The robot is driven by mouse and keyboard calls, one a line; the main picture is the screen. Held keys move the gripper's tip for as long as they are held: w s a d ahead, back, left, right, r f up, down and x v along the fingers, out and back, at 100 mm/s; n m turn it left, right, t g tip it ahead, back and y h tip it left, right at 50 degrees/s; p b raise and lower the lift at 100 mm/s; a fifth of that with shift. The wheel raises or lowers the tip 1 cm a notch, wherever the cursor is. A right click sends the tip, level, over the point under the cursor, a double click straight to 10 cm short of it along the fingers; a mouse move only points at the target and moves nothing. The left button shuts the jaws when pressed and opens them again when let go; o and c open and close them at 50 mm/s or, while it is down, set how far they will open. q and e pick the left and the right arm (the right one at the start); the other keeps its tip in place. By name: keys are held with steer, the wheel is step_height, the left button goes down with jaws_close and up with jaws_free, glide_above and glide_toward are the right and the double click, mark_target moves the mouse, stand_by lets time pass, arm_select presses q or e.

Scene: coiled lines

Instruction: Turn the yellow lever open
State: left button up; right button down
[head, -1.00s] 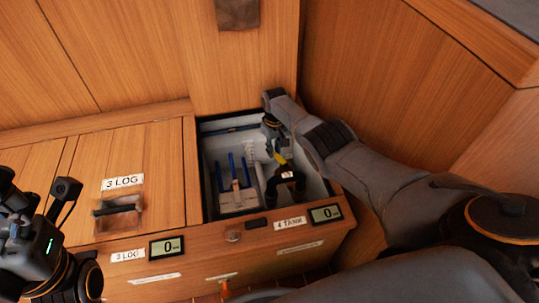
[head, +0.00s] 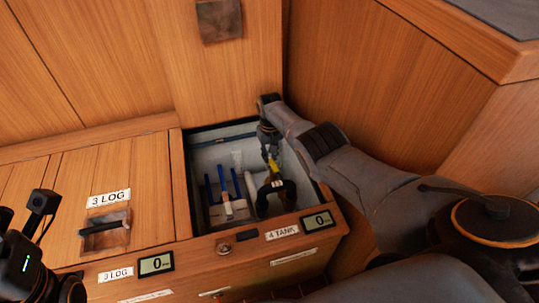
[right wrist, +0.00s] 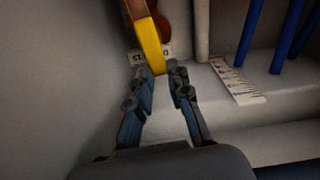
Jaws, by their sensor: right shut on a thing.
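The yellow lever (head: 273,166) is inside the open compartment marked 4 TANK, at its right side. In the right wrist view the lever (right wrist: 149,42) is a flat yellow bar coming down from an orange-brown part. My right gripper (head: 268,140) reaches down into the compartment from above. Its fingertips (right wrist: 160,74) close around the lower end of the lever, one finger on each side. The lever's pivot is not clear to see. My left gripper (head: 25,262) is partly in view at the lower left; its fingertips are not clear.
The compartment wall (right wrist: 55,70) is close beside my right gripper. Blue rods (head: 223,185) and a white ruler-like strip (right wrist: 236,82) are nearby. A dark arched piece (head: 278,187) stands near the front. The closed 3 LOG lid (head: 140,170) lies to the left.

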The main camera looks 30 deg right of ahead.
steer(key=c, duration=1.2)
jaws_free()
steer(key=shift+a+n, duration=0.35)
steer(key=shift+n, duration=0.05)
steer(key=s+a+n+p, duration=0.6)
steer(key=a+n+p, duration=0.25)
steer(key=n, duration=0.65)
steer(key=shift+n, duration=0.5)
steer(key=r+p, duration=1.7)
steer(key=r, duration=0.1)
steer(key=r+p, duration=0.9)
steer(key=shift+s+a+r+p, duration=0.35)
steer(key=shift+r, duration=0.05)
